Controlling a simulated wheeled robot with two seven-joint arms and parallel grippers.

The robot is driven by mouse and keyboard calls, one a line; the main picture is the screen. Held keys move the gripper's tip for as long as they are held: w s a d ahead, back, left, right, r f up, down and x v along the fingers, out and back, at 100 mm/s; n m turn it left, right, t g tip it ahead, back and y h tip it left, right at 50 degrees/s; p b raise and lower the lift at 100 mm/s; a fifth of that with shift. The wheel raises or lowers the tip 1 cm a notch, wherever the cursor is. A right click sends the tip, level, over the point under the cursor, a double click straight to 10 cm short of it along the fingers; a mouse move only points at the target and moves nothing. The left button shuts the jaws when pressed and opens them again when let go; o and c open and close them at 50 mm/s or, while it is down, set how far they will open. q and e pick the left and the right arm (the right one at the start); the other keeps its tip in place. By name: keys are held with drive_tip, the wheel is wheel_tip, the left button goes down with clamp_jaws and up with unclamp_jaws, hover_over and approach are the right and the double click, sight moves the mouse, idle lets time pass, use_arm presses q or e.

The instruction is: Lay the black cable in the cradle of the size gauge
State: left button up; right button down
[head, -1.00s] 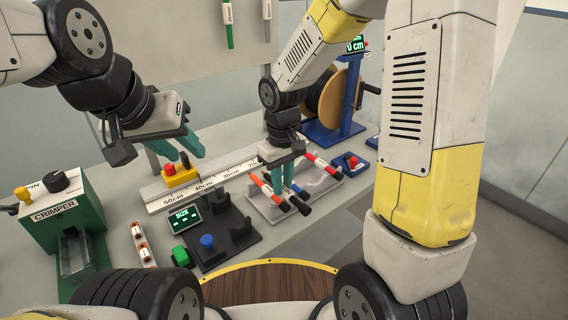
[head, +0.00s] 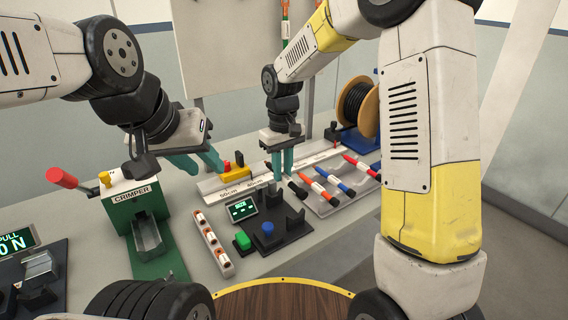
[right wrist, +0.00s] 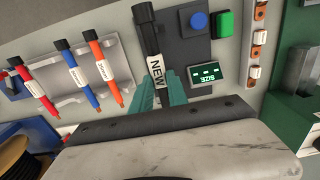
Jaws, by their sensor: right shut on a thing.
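The black cable (right wrist: 151,38) has a white NEW label and shows between the teal fingers of my right gripper (right wrist: 165,93) in the right wrist view. In the head view my right gripper (head: 282,172) is shut on it, and its black end (head: 298,189) points toward the front. The size gauge has a dark base (head: 283,240), a green-lit SIZE display (head: 242,208) and black upright cradle blocks (head: 295,217). The cable is at the gauge's right rear edge; I cannot tell its height above the cradle. My left gripper (head: 199,161) is open and empty, left of the gauge.
A grey tray (head: 326,207) right of the gauge holds orange, blue and red cables. A white ruler strip (head: 232,187) lies behind. A connector strip (head: 213,244) and the green crimper (head: 137,217) stand to the left. A cable spool (head: 357,104) stands at the back right.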

drive_tip(key=shift+f, duration=4.3)
drive_tip(key=c, duration=1.2)
unclamp_jaws()
drive_tip(key=shift+r, duration=3.9)
drive_tip(key=shift+r, duration=0.1)
